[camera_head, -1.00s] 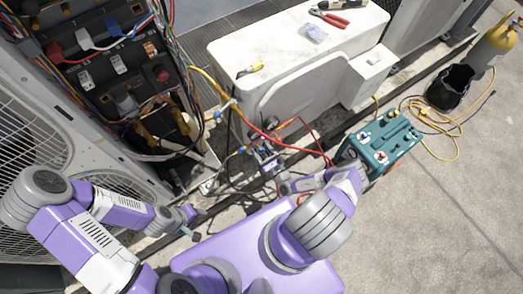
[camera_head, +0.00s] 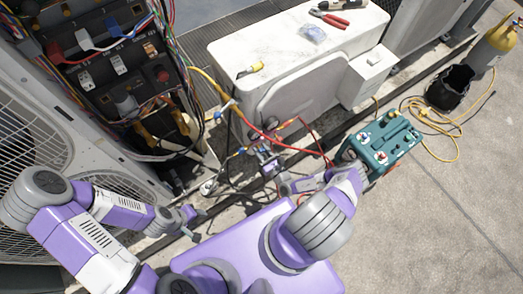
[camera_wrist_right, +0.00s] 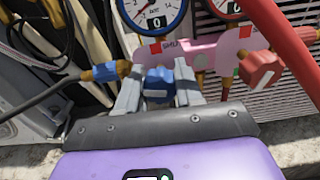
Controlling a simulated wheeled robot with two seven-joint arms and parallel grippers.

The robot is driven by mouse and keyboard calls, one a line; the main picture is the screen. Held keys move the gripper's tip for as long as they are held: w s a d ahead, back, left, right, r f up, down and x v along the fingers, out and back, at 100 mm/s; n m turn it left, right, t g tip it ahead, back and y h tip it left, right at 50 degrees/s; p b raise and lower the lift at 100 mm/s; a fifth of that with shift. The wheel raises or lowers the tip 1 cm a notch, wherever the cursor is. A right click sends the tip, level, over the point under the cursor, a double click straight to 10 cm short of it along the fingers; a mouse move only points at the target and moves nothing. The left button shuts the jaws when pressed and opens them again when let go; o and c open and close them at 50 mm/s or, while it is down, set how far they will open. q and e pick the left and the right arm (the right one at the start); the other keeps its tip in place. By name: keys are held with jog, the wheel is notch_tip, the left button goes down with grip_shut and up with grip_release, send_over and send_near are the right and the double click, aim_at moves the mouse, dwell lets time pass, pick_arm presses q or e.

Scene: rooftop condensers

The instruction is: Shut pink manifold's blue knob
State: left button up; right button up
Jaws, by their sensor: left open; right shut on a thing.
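The pink manifold (camera_wrist_right: 205,48) fills the upper middle of the right wrist view, with a blue-rimmed gauge (camera_wrist_right: 153,14) and a red-rimmed gauge (camera_wrist_right: 226,6) above it. Its blue knob (camera_wrist_right: 158,84) is between the fingers of my right gripper (camera_wrist_right: 158,92), which is shut on it. Its red knob (camera_wrist_right: 261,70) is to the right, clear of the fingers. In the head view my right gripper (camera_head: 270,165) is among the hoses beside the white condenser, and the manifold is too small to make out well. My left gripper (camera_head: 190,222) is open and empty at the lower left.
A red hose (camera_wrist_right: 286,45) passes close on the right in the wrist view. A teal machine (camera_head: 382,142) stands right of my right arm. A white condenser (camera_head: 300,65) with red-handled pliers (camera_head: 330,19) is behind. An open wiring panel (camera_head: 110,75) is at left.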

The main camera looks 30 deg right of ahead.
jog(key=shift+m, duration=0.4)
jog(key=m, duration=0.2)
jog(key=shift+d+m+b, duration=0.1)
jog(key=shift+m+b, duration=0.2)
jog(key=shift+b, duration=0.1)
jog(key=m+b, duration=0.1)
jog(key=m, duration=0.2)
jog(key=shift+m, duration=0.4)
jog(key=m+b, duration=0.1)
jog(key=m, duration=0.2)
jog(key=shift+d, duration=0.1)
jog(key=shift+f+m+b, duration=0.1)
jog(key=shift+m+b, duration=0.4)
jog(key=shift+m, duration=1.5)
jog(key=shift+d, duration=0.1)
jog(key=o, duration=1)
